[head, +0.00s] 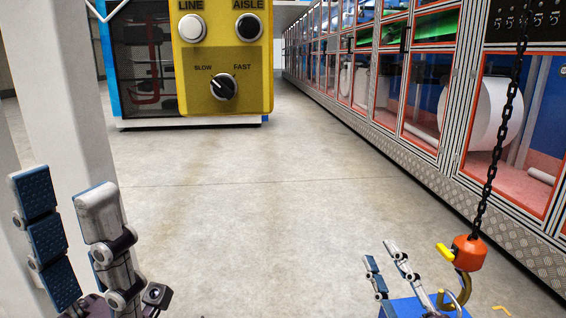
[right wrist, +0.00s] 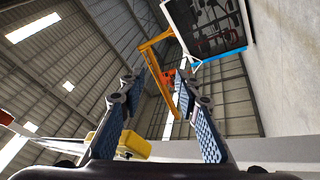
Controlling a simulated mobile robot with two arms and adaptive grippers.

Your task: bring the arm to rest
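My left gripper (head: 62,182) is raised at the lower left of the head view, fingers apart with nothing between them. My right gripper (head: 380,252) is low at the right, beside the orange hook block (head: 470,252). In the right wrist view, its fingers (right wrist: 157,80) are spread and empty. The block hangs on a black chain (head: 491,170), above a blue object (head: 398,308) cut off by the lower edge. Whether the hook touches it is unclear. A yellow jib arm (right wrist: 153,62) shows overhead in the right wrist view.
A yellow control box (head: 222,60) with LINE and AISLE buttons and a SLOW/FAST knob (head: 223,87) is ahead. A white post (head: 75,110) stands at left, close behind my left gripper. Glazed machine cabinets (head: 425,90) line the right. The middle floor (head: 260,220) is clear.

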